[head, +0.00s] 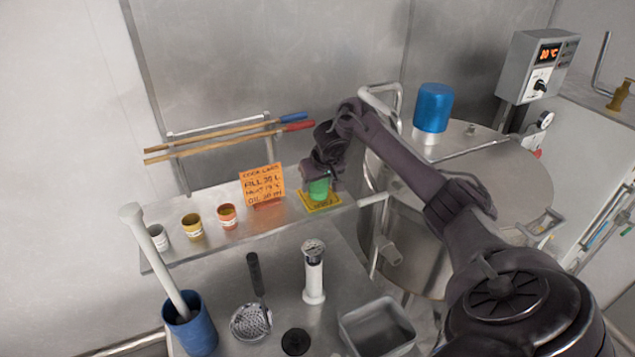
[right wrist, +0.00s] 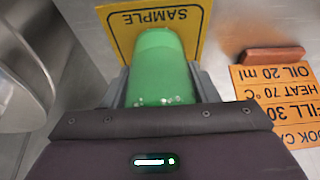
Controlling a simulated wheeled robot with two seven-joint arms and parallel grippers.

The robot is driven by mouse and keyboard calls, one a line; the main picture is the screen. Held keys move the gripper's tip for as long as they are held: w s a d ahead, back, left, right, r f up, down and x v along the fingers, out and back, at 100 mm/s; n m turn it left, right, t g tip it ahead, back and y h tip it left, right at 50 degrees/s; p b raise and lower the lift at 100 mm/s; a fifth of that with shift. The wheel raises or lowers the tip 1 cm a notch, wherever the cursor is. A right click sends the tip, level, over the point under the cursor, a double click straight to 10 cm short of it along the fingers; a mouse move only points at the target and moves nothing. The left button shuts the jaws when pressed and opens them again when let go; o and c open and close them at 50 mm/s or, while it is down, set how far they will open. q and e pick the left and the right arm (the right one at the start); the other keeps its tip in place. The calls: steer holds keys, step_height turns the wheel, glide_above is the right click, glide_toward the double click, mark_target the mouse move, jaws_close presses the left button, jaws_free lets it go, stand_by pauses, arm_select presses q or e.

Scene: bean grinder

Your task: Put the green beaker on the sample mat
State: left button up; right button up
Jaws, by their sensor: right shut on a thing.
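The green beaker (head: 319,189) is at the yellow sample mat (head: 326,207) on the metal shelf, just right of the orange card. My right gripper (head: 317,178) is shut on the beaker from behind and above. In the right wrist view the green beaker (right wrist: 160,68) lies between the two fingers (right wrist: 160,85), over the yellow mat marked SAMPLE (right wrist: 188,20). I cannot tell whether the beaker's base touches the mat. My left gripper is not in view.
The orange card (head: 262,183) stands close left of the mat. Three small cups, white (head: 158,237), yellow (head: 192,226) and orange (head: 227,216), stand farther left on the shelf. A large steel vessel (head: 500,175) is to the right. A white cylinder (head: 313,272) stands below the shelf.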

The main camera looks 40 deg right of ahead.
steer(key=shift+f, duration=0.1)
steer(key=o, duration=1)
steer(key=shift+r, duration=0.3)
steer(key=v, duration=0.5)
steer(key=shift+w+d, duration=0.1)
steer(key=p+v, duration=0.4)
steer(key=v, duration=0.2)
steer(key=shift+r, duration=0.35)
steer(key=shift+s+f, duration=0.1)
steer(key=shift+s, duration=0.15)
